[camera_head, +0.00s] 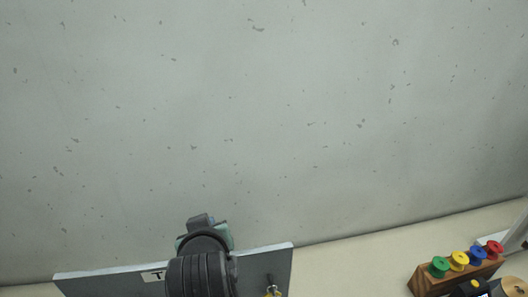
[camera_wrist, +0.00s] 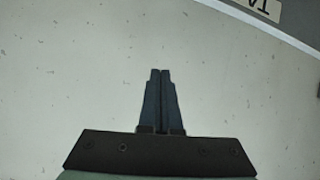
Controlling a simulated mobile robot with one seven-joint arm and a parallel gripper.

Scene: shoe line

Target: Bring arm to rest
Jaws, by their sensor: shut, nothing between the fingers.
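My gripper (camera_wrist: 160,72) shows in the wrist view with its two dark fingers together, shut and empty. It points over a pale speckled surface and touches nothing that I can see. In the head view part of my arm rises at the bottom, left of centre, in front of a grey panel; the gripper's fingers cannot be made out there.
A grey panel (camera_head: 100,285) with a white label stands at the bottom of the head view. A wooden block (camera_head: 427,279) with several coloured spools is at the lower right. A speckled pale wall (camera_head: 270,120) fills the background.

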